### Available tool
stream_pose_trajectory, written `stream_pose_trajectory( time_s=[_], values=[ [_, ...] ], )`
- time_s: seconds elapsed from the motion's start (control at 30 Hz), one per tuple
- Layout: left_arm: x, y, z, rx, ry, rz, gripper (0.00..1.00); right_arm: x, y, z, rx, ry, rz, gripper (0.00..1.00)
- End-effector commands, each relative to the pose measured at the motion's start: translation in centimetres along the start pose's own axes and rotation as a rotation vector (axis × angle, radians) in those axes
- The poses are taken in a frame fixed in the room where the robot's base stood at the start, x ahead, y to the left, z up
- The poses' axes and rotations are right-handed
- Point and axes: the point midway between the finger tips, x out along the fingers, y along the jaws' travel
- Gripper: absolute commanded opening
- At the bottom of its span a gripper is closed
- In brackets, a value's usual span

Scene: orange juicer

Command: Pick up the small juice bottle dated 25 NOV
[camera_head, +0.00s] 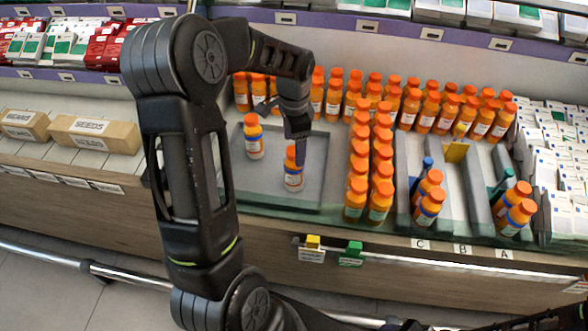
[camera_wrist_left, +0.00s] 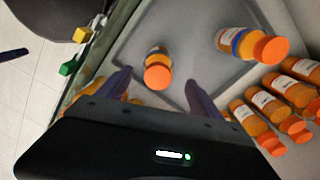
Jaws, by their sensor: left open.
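Two small orange bottles with orange caps and white labels with blue bands stand apart in the grey tray (camera_head: 232,188). The nearer bottle (camera_head: 293,178) is partly covered by my left gripper (camera_head: 299,152) in the head view. In the left wrist view this bottle (camera_wrist_left: 157,72) shows between the open fingers of my left gripper (camera_wrist_left: 158,90), slightly beyond them, with no visible grip on it. The other bottle (camera_head: 253,138) stands farther back and left; it also shows in the left wrist view (camera_wrist_left: 240,42). The dates on the labels are too small to read.
Dense rows of orange bottles (camera_head: 357,190) stand right of the tray and behind it. Seed boxes (camera_head: 92,132) are at the left. Green and yellow tags (camera_head: 352,252) hang at the front edge.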

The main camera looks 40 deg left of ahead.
Motion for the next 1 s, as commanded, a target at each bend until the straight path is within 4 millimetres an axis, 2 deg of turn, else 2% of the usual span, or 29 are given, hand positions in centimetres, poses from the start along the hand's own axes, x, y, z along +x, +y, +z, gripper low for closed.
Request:
stream_pose_trajectory(
  time_s=[0.33, 0.7, 1.0],
  values=[
    [0.4, 0.0, 0.0, 0.0, -0.001, 0.0, 0.76, 0.0, 0.0, 0.0, 0.0, 0.0, 0.0, 0.48],
    [5.0, 0.4, 0.1, 0.001, -0.001, 0.0, 0.76, -0.3, -0.1, 0.0, 0.0, 0.0, 0.0, 0.48],
    [5.4, 0.3, 0.1, 0.0, 0.0, -0.001, 0.76, -0.3, -0.1, 0.0, 0.0, 0.0, 0.0, 0.48]
  ],
)
